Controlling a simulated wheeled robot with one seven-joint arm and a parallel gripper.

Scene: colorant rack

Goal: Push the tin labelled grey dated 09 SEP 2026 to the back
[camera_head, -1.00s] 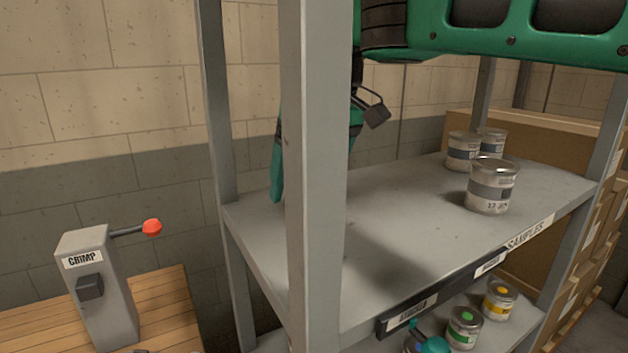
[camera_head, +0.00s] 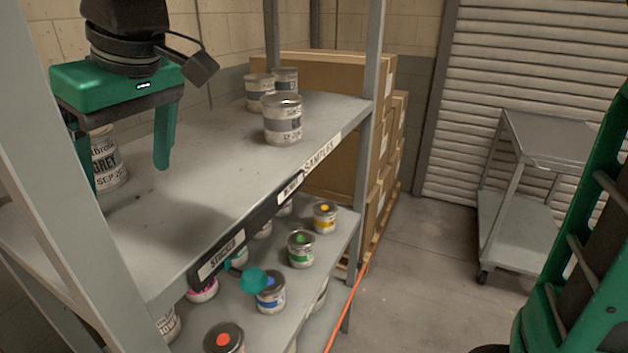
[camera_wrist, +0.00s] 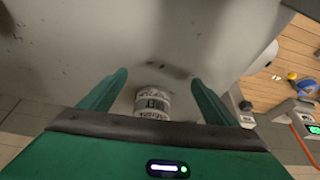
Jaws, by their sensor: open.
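A white tin with a grey band (camera_head: 107,165), lettered GREY with "SEP 20" below, stands upright at the left of the upper shelf (camera_head: 215,180). The day on its label is hidden or unreadable. My gripper (camera_head: 126,178) is open over the shelf, its left finger crossing the tin's left edge in the head view. In the wrist view my gripper (camera_wrist: 158,77) has the tin (camera_wrist: 152,103) between its fingers, apart from both. A similar tin (camera_head: 283,121) stands near the front edge, farther right. Two more, a left one (camera_head: 259,93) and a right one (camera_head: 286,80), stand behind it.
A shelf post stands at the left (camera_head: 75,150) and another at the right (camera_head: 366,110). Colour-topped tins, including a green one (camera_head: 301,250), fill the lower shelf. Cardboard boxes (camera_head: 330,75) stand behind. The upper shelf's middle is clear. A cart (camera_head: 545,140) stands right.

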